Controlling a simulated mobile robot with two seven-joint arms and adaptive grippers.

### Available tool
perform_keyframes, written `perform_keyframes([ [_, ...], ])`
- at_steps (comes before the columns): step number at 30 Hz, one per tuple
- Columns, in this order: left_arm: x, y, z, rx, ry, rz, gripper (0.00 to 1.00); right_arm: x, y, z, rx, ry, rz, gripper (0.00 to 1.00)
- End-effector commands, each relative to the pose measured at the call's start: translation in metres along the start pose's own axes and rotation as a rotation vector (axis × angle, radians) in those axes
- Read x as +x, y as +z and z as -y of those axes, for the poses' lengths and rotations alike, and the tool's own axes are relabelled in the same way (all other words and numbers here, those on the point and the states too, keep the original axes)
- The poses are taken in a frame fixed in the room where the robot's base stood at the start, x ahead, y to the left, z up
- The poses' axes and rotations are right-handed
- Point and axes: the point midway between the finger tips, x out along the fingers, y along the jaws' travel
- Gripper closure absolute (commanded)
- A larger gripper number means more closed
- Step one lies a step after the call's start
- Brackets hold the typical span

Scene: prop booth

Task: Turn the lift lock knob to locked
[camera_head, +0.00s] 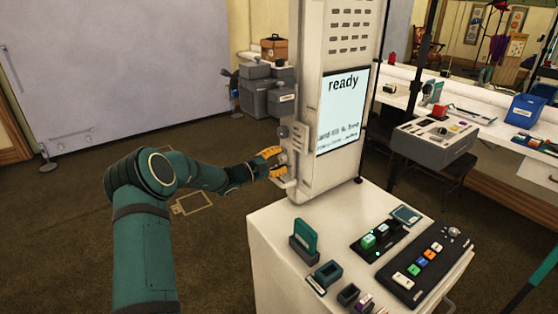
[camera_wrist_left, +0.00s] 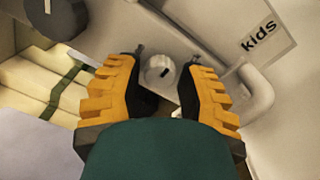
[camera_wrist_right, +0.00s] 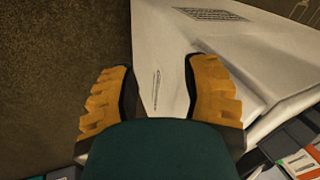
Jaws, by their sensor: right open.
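A small pale round knob (camera_wrist_left: 158,69) with a dark pointer mark sits on a light plate on the side of the white booth column (camera_head: 317,172). No lock label is readable near it. My left gripper (camera_head: 277,163) is at the column's left side. In the left wrist view, my left gripper (camera_wrist_left: 162,64) is open, with one finger on each side of the knob and visible gaps to it. Whether the knob is within finger depth I cannot tell. My right gripper (camera_wrist_right: 160,75) is open and empty, above a white surface.
A curved white handle (camera_wrist_left: 262,92) stands right of the knob, near a "kids" label (camera_wrist_left: 267,37). A dark round part (camera_wrist_left: 58,15) is at upper left. The white cabinet (camera_head: 275,235) carries a button panel (camera_head: 420,262) and small holders. A screen (camera_head: 342,110) reads "ready".

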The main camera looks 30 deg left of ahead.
Motion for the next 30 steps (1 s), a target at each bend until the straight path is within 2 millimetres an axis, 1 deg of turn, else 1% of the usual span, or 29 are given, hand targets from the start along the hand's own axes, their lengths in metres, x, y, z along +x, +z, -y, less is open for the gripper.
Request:
perform_keyframes([
  [2, 0.000, 0.000, 0.000, -0.001, 0.000, 0.001, 0.39, 0.000, 0.000, 0.000, 0.000, 0.000, 0.000, 0.53],
  [10, 0.000, 0.000, 0.000, -0.001, 0.001, 0.000, 0.39, 0.000, 0.000, 0.000, 0.000, 0.000, 0.000, 0.53],
  [14, -0.008, -0.001, -0.001, 0.000, 0.001, -0.002, 0.39, 0.000, 0.000, 0.000, 0.000, 0.000, 0.000, 0.53],
  [17, -0.021, -0.001, -0.001, 0.000, 0.001, -0.002, 0.39, 0.000, 0.000, 0.000, 0.000, 0.000, 0.000, 0.53],
  [24, -0.071, -0.001, -0.001, 0.000, 0.000, -0.004, 0.39, 0.000, 0.000, 0.000, 0.000, 0.000, 0.000, 0.53],
  [27, -0.089, -0.001, 0.000, 0.000, 0.000, -0.003, 0.39, 0.000, 0.000, 0.000, 0.000, 0.000, 0.000, 0.53],
  [30, -0.103, 0.000, 0.000, -0.001, 0.000, -0.002, 0.39, 0.000, 0.000, 0.000, 0.000, 0.000, 0.000, 0.53],
])
